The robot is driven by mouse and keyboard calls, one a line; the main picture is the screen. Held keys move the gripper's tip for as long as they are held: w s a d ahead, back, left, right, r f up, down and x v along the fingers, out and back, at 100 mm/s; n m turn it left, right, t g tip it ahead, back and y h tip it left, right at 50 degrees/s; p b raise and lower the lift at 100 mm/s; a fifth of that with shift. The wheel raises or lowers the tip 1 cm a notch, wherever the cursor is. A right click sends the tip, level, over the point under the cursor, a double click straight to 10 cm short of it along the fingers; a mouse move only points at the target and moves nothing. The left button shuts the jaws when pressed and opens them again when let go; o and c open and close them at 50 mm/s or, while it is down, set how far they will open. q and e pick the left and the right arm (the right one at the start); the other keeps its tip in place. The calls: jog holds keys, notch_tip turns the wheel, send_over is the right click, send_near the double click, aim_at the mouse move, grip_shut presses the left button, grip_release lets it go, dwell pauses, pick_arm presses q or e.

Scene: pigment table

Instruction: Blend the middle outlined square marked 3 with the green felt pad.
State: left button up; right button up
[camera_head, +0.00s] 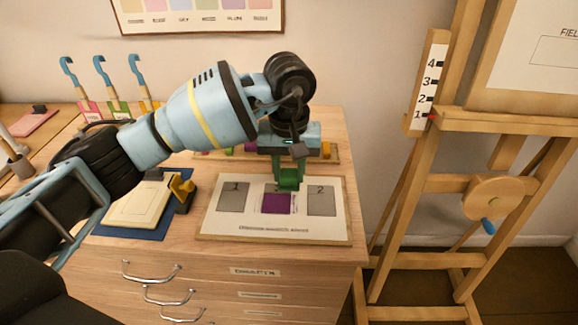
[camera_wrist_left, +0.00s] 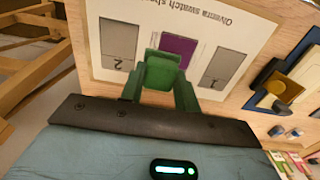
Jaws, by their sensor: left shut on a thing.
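The swatch sheet (camera_head: 225,228) lies on the cabinet top. Its middle square (camera_head: 274,204) is filled purple, with a thin outline showing at its right side; I cannot read a 3 on it. It also shows in the left wrist view (camera_wrist_left: 178,45), partly covered by the pad. Grey squares marked 1 (camera_head: 233,198) and 2 (camera_head: 321,200) flank it. My left gripper (camera_head: 290,172) points down, shut on the green felt pad (camera_head: 291,180), which also shows in the wrist view (camera_wrist_left: 162,72). The pad is over or at the purple square's back edge; contact is unclear.
A cream pad on a blue mat (camera_head: 150,228) with a yellow-handled tool (camera_head: 182,188) lies left of the sheet. Blue hooked tools (camera_head: 102,70) stand behind my arm. A wooden easel (camera_head: 480,120) with a numbered scale stands right.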

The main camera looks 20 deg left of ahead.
aim_at(289, 185)
pick_arm(q)
notch_tip(289, 185, down, 3)
jog(key=shift+r+b, duration=0.15)
jog(key=shift+b, duration=0.3)
jog(key=shift+f+b, duration=0.35)
jog(key=shift+f, duration=0.5)
pick_arm(e)
jog(key=shift+s+a+f, duration=0.1)
jog(key=shift+s+f, duration=0.1)
jog(key=shift+f, duration=0.3)
jog(key=shift+s+f, duration=0.15)
jog(key=shift+f, duration=0.3)
pick_arm(q)
jog(key=shift+f+b, duration=0.45)
jog(key=shift+f, duration=0.45)
pick_arm(e)
jog(key=shift+s+f, duration=0.4)
jog(key=shift+f, duration=0.15)
pick_arm(q)
jog(key=shift+s+a+r, duration=0.1)
jog(key=shift+s+a, duration=0.1)
jog(key=shift+a, duration=0.45)
jog(key=shift+s+a+r, duration=0.1)
jog(key=shift+s+a, duration=0.1)
jog(key=shift+a, duration=0.45)
jog(key=shift+f, duration=0.1)
pick_arm(e)
jog(key=shift+w+r, duration=0.1)
jog(key=shift+r, duration=0.1)
